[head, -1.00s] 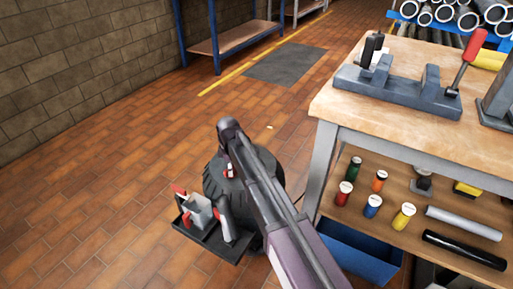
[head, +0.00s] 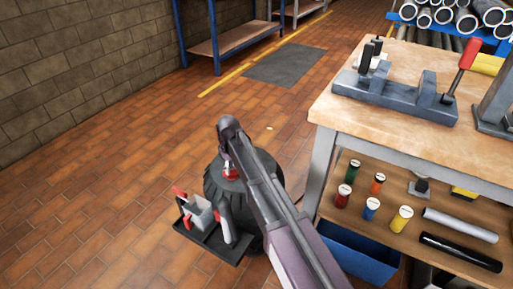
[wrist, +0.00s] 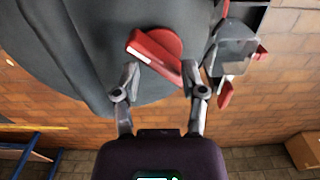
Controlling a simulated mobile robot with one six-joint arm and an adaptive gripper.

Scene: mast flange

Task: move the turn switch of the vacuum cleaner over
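The vacuum cleaner (head: 214,184) is a dark round drum standing on the floor, partly hidden by my arm in the head view. Its red turn switch (wrist: 155,50) is a bar on a round red base with a white mark near one end, set slantwise in the wrist view. The switch also shows small in the head view (head: 230,173). My gripper (wrist: 160,74) is open, with one finger on each side of the switch's lower part. The right fingertip is very close to the bar's lower end; I cannot tell if they touch.
A black tray (head: 213,243) with a grey box and red-handled items sits at the vacuum's side. A workbench (head: 335,112) stands right, with a blue bin (head: 362,255) below. Open brick floor lies left.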

